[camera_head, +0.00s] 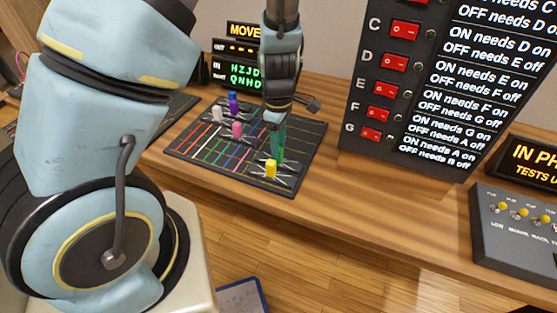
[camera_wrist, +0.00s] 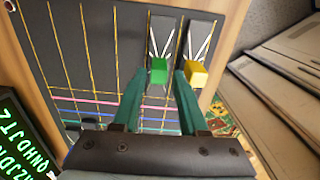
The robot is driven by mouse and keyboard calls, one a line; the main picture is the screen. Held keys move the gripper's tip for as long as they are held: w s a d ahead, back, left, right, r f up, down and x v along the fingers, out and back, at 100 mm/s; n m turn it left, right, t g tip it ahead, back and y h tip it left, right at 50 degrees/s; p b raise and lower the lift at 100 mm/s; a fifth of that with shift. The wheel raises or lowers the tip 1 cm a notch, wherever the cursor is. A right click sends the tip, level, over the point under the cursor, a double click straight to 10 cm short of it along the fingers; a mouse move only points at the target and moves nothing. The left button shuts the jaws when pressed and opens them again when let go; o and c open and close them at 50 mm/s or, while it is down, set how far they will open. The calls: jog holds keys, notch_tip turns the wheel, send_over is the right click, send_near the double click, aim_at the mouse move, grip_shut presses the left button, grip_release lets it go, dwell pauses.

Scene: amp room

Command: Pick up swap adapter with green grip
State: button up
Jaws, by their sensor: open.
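The swap adapter with the green grip (camera_wrist: 159,66) stands on the dark board (camera_wrist: 88,45), with pale lines fanning out behind it. My gripper (camera_wrist: 160,80) is open, its two teal fingers reaching to either side of the green grip without visibly closing on it. In the head view my gripper (camera_head: 280,150) points down over the right part of the board (camera_head: 190,160). I cannot pick out the green grip there; the fingers seem to hide it. A yellow-grip adapter (camera_wrist: 196,73) stands just right of the right finger, and also shows in the head view (camera_head: 271,168).
White (camera_head: 217,114), pink (camera_head: 238,130) and purple (camera_head: 233,99) grips stand on the board's left part. A black switch panel (camera_head: 400,90) rises at the right behind the board. A sign with green letters (camera_head: 245,75) stands behind. The wooden table (camera_head: 330,195) is clear in front.

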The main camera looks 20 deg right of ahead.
jog(key=shift+w+f, duration=0.1)
jog(key=shift+f, duration=1.65)
grip_shut()
